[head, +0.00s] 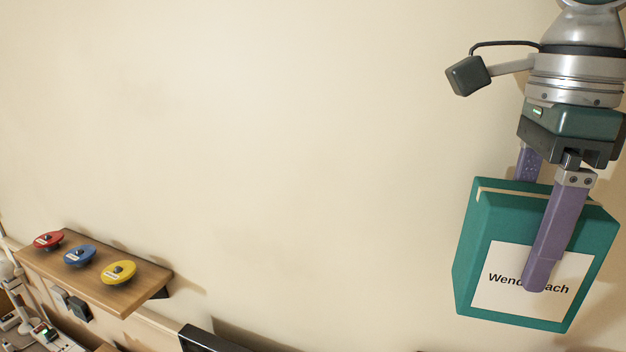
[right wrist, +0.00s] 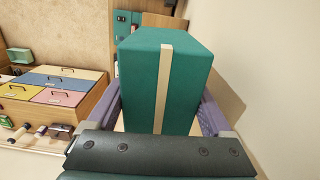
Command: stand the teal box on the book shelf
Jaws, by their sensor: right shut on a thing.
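The teal box (head: 481,235) hangs in the air at the right of the head view, slightly tilted, with a white label partly covered by a purple finger. My right gripper (head: 535,225) comes down from above and is shut on it, one finger on the label face and one behind. In the right wrist view the teal box (right wrist: 190,85) fills the middle, with a pale band down it, between the two purple fingers (right wrist: 163,110). I see no book shelf that I can name for certain. My left gripper is not in view.
A dark screen edge (head: 200,338) shows at the bottom. The right wrist view shows a wooden drawer unit (right wrist: 85,115).

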